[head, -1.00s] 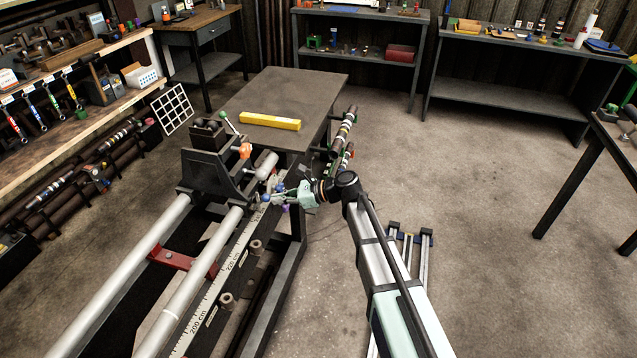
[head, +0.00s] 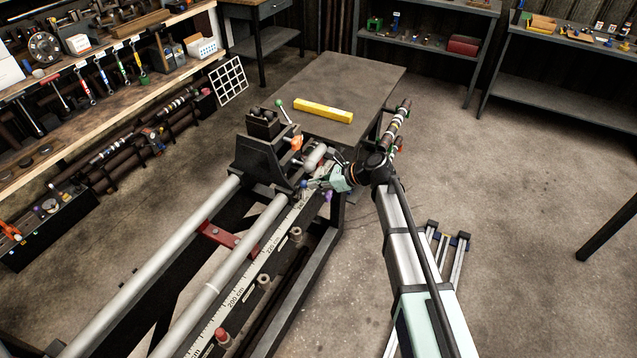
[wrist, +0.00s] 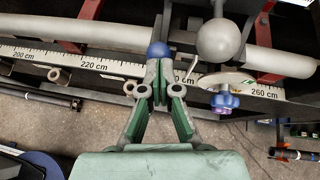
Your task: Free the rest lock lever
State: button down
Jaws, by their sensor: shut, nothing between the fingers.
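The lathe's rest block (head: 262,160) stands across two long rails at the end near the grey table. My gripper (head: 316,184) is at the right side of this block, over the ruler strip. In the wrist view my gripper (wrist: 166,86) is shut and empty. A blue ball knob (wrist: 158,49) shows right at its fingertips; I cannot tell whether they touch. A large grey ball (wrist: 219,40) and a blue-purple star knob (wrist: 224,101) are just to the right. I cannot tell for certain which part is the lock lever.
An orange knob (head: 297,143) and a green-tipped lever (head: 281,105) stick up by the block. A yellow bar (head: 323,111) lies on the grey table (head: 375,85). A red bracket (head: 222,238) sits between the rails. The floor at the right is mostly clear.

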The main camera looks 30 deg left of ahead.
jog(key=d+f+b+v, duration=0.1)
jog(key=b+v, duration=0.1)
jog(key=v, duration=1.1)
jog(key=shift+w+f, duration=0.2)
jog(key=shift+f, duration=0.05)
